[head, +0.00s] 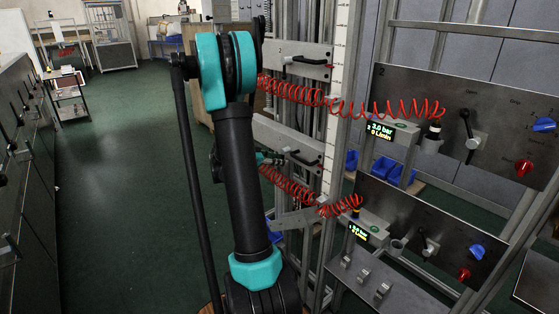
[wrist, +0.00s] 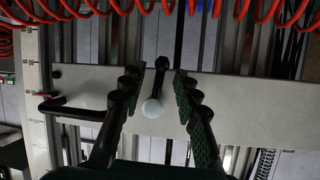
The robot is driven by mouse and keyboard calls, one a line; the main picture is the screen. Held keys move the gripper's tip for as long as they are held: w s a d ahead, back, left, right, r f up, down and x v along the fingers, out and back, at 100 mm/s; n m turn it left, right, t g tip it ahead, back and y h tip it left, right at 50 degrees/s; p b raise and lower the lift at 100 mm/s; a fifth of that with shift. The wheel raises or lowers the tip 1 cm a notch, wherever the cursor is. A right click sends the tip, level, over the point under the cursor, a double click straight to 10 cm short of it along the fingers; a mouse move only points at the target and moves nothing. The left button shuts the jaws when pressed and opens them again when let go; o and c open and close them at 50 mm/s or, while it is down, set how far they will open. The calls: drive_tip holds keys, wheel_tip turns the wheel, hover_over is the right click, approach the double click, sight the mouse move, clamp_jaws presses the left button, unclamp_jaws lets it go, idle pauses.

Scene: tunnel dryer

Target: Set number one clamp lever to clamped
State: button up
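The clamp lever (wrist: 161,72) in the wrist view is a short black bar with a pale ball knob (wrist: 152,109) at its lower end. It sits on a light grey plate (wrist: 235,110). My gripper (wrist: 157,80) is open, with one dark ribbed finger on each side of the lever and visible gaps to it. In the head view my gripper (head: 264,158) is at the lower clamp plate (head: 275,134), mostly hidden behind my arm. The lever is not clearly visible there. The upper plate (head: 287,68) is marked 2; no number shows on the lower one.
A black bent handle (wrist: 75,110) is left of the fingers on the same plate. Red coiled hoses (head: 290,188) run close to the plates. A scale strip (wrist: 33,90) stands at left. Control panels (head: 490,110) with knobs are at right. Green floor (head: 110,160) is open at left.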

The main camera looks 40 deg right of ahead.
drive_tip(key=shift+d+f, duration=0.1)
drive_tip(key=shift+d, duration=0.1)
clamp_jaws()
drive_tip(key=shift+s, duration=0.1)
drive_tip(key=shift+s+n+g, duration=0.2)
drive_tip(key=shift+n+g, duration=0.1)
drive_tip(key=shift+n, duration=0.3)
unclamp_jaws()
